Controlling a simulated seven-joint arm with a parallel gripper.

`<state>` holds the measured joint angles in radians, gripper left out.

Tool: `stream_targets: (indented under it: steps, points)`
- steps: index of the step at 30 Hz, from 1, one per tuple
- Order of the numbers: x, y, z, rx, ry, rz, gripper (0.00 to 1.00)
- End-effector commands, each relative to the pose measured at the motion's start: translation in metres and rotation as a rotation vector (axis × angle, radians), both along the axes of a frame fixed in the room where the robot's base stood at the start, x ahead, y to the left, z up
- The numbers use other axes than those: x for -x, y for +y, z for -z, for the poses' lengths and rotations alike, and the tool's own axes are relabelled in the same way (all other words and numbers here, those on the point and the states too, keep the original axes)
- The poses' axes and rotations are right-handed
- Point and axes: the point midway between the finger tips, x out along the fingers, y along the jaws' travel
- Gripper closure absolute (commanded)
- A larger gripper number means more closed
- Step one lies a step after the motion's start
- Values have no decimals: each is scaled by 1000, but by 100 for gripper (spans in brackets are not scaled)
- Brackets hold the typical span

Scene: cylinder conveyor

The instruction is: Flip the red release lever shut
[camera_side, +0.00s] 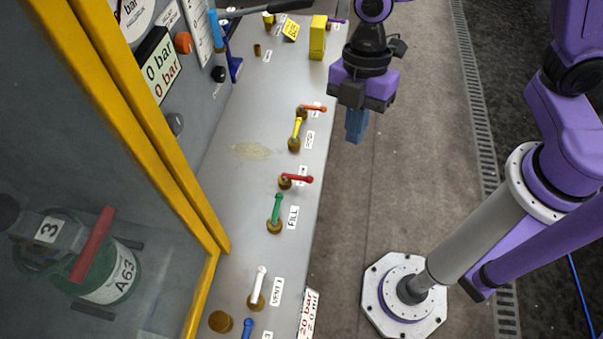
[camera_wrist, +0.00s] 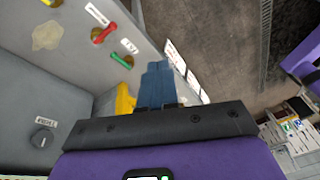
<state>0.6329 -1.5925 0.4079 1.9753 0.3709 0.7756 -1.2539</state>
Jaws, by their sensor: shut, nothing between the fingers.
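The red lever (camera_side: 298,179) sits on a brass fitting on the grey panel, between the yellow and green levers. Its handle points right in the side view, across the line of the green handle, and its label is too small to read. It also shows in the wrist view (camera_wrist: 104,34), upper left of the fingers. My gripper (camera_side: 354,141) is shut and empty, with blue fingers pointing down. In the side view it is above and right of the red lever, beyond the panel's right edge, and apart from it. The fingers (camera_wrist: 155,70) also show in the wrist view.
A white lever (camera_side: 260,284) is nearer the front. A yellow block (camera_side: 318,38) stands at the far end. A yellow frame borders the panel's left.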

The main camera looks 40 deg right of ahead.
Motion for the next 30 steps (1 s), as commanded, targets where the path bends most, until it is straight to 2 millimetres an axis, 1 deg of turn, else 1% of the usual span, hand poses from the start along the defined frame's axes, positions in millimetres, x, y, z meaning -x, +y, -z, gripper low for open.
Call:
stream_targets:
  steps: [1, 6, 12, 15, 18, 30]
  points:
    - [-9, 11, 11, -16, 3, -47, 100]
    - [-33, 40, 42, -89, -4, -206, 100]
    - [-53, 60, 69, -151, -23, -334, 100]
    - [-58, 65, 76, -169, -29, -368, 100]
    - [-61, 67, 79, -177, -33, -385, 100]
    - [-60, 68, 82, -177, -34, -388, 100]
